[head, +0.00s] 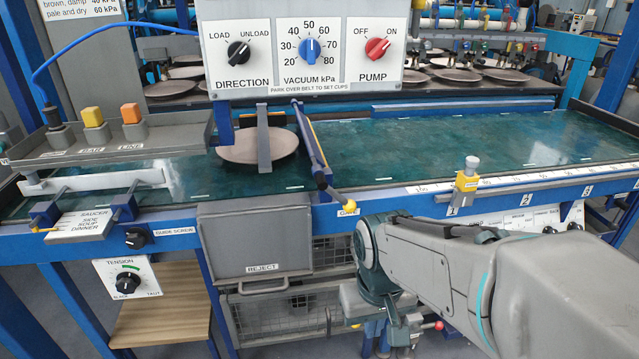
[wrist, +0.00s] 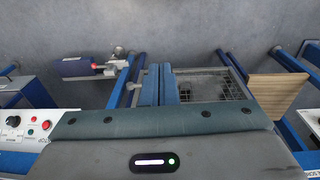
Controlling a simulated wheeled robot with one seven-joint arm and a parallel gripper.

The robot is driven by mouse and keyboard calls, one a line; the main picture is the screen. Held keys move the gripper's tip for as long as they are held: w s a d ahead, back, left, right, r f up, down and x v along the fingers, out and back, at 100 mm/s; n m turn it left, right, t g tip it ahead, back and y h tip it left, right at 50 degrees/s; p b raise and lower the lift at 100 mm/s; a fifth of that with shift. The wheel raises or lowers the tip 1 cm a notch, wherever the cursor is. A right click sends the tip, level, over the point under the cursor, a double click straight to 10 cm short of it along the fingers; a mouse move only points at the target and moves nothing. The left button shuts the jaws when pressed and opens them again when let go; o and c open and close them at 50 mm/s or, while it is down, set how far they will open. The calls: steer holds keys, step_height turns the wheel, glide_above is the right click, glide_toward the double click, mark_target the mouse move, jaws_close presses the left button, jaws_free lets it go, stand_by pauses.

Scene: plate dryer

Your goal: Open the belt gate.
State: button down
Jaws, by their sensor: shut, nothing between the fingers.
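The belt gate (head: 310,148) is a blue bar lying across the green belt (head: 450,140), from its back edge to its front rail. A beige plate (head: 240,151) lies on the belt just left of the gate, partly hidden by a grey upright. My gripper (head: 376,342) hangs low in front of the machine, below and right of the lever and apart from it. In the wrist view, its two blue fingers (wrist: 160,68) are together and empty.
The reject bin (head: 258,240) sits under the belt, left of my gripper. A control panel (head: 310,45) overhangs the belt. A yellow-topped slider (head: 467,178) stands on the front rail at right. The belt right of the gate is clear.

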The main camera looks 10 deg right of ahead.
steer(key=w+d+f+n+g+h+p, duration=0.35)
steer(key=w+f+h+p, duration=0.2)
steer(key=w+h, duration=0.8)
steer(key=w+a+n+t+h+p, duration=0.1)
steer(key=w+a+n+t+h, duration=0.1)
steer(key=w+a+n+t, duration=0.6)
steer(key=w+a+n+t+h+p, duration=0.1)
steer(key=a+n+t+h, duration=0.35)
steer(key=t, duration=0.75)
steer(key=w+d+r+m+y, duration=0.1)
steer(key=w+d+r, duration=0.1)
steer(key=w+d+r+m+y, duration=0.1)
steer(key=w+d+r, duration=0.1)
steer(key=w+r, duration=0.1)
steer(key=shift+w+d, duration=0.15)
steer(key=shift+w, duration=0.05)
steer(key=d+r, duration=0.3)
steer(key=shift+s, duration=0.2)
steer(key=shift+d, duration=0.15)
